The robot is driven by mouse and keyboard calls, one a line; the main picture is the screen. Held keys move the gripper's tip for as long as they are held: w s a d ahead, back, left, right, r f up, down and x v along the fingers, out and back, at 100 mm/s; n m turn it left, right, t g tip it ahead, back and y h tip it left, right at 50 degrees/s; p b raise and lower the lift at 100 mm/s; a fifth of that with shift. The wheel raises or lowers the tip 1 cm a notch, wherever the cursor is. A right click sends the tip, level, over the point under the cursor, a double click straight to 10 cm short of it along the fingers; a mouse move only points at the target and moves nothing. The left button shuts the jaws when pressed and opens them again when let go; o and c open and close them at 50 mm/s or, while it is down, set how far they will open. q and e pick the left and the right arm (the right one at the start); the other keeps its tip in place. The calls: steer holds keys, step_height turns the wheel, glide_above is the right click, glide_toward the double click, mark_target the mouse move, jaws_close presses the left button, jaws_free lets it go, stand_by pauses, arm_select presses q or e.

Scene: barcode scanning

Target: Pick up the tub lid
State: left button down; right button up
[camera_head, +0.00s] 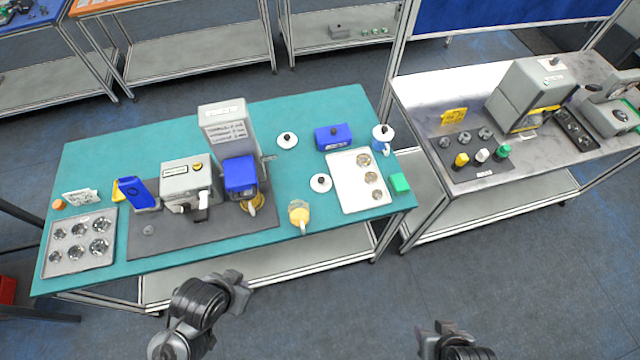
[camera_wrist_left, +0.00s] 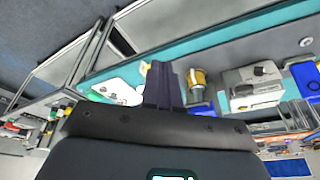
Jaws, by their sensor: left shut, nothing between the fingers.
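Two round white lids with dark knobs lie flat on the teal table, one at the back (camera_head: 287,140) and one beside the metal tray (camera_head: 320,183). A similar white lid (camera_head: 383,131) sits on a blue-and-white pot. A blue box (camera_head: 333,137) with a dark knob stands between them. I cannot tell which of these is the tub lid. My left gripper (camera_head: 238,285) is in front of the table's front edge, apart from all of them; its dark fingers (camera_wrist_left: 165,85) are shut and empty. My right gripper (camera_head: 447,328) is low at the picture's bottom; its fingers are unclear.
A jar with yellow contents (camera_head: 299,214) stands near the table's front edge. Grey machines (camera_head: 188,178) stand on a dark mat. A second metal bench (camera_head: 430,100) is at right.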

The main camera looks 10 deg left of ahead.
arm_select(q)
steer(key=c, duration=1.8)
jaws_free()
steer(key=o, duration=1.8)
